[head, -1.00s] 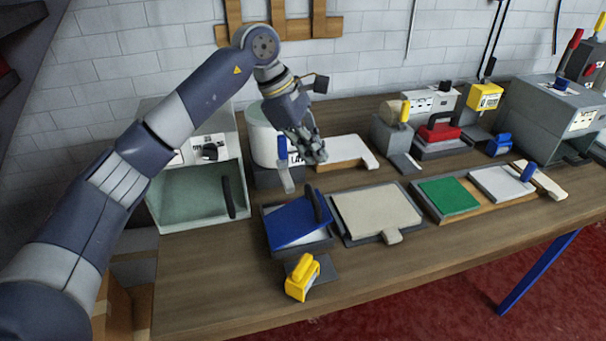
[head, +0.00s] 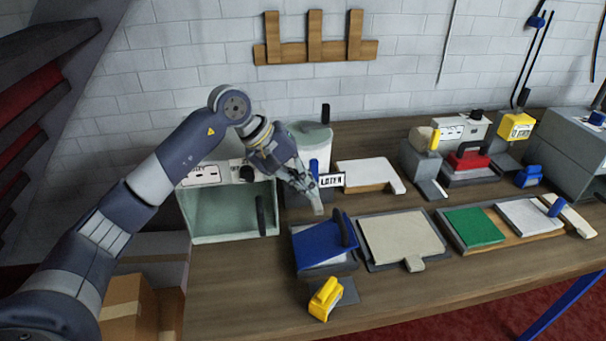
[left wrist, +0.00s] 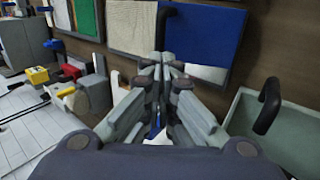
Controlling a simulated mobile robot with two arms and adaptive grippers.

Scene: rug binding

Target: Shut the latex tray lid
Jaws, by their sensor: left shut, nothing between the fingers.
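The blue lid (head: 325,240) is a flat panel with a black upright handle (head: 346,230). I cannot tell how far the lid is raised. In the left wrist view the blue lid (left wrist: 205,35) is at the top, beside the white area (left wrist: 205,72). My left gripper (head: 308,186) is shut and empty, behind the lid and apart from it, in front of the labelled can (head: 312,142). My right gripper is not in view.
A pale green open box (head: 222,212) stands left of the lid. The front-left bench is clear.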

